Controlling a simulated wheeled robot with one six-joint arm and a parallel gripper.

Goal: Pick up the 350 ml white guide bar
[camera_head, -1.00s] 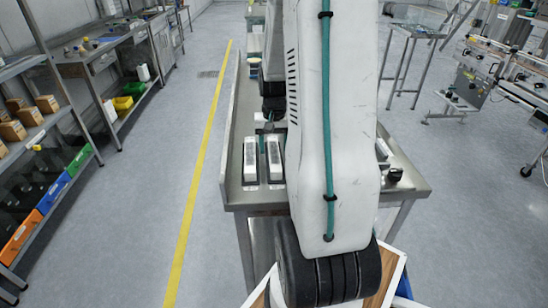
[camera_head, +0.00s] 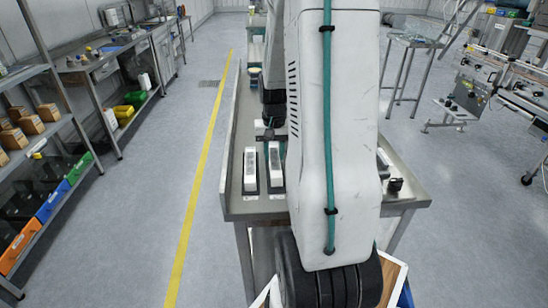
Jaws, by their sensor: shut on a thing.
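Two white guide bars, a left one (camera_head: 250,170) and a right one (camera_head: 275,165), stand side by side on dark bases near the front of the steel table. Each has a grey strip on its face and a small label in front; the print is too small to read. My gripper (camera_head: 268,136) is just behind these two bars, small and partly hidden by my arm. It is shut on a small white piece (camera_head: 259,128), which looks like a guide bar. Its size marking cannot be read.
The steel table (camera_head: 232,205) runs away from me, its right part mostly behind my arm. A dark knob (camera_head: 395,184) sits at its right front. A shelf with coloured bins (camera_head: 52,200) stands at left. The floor between is clear.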

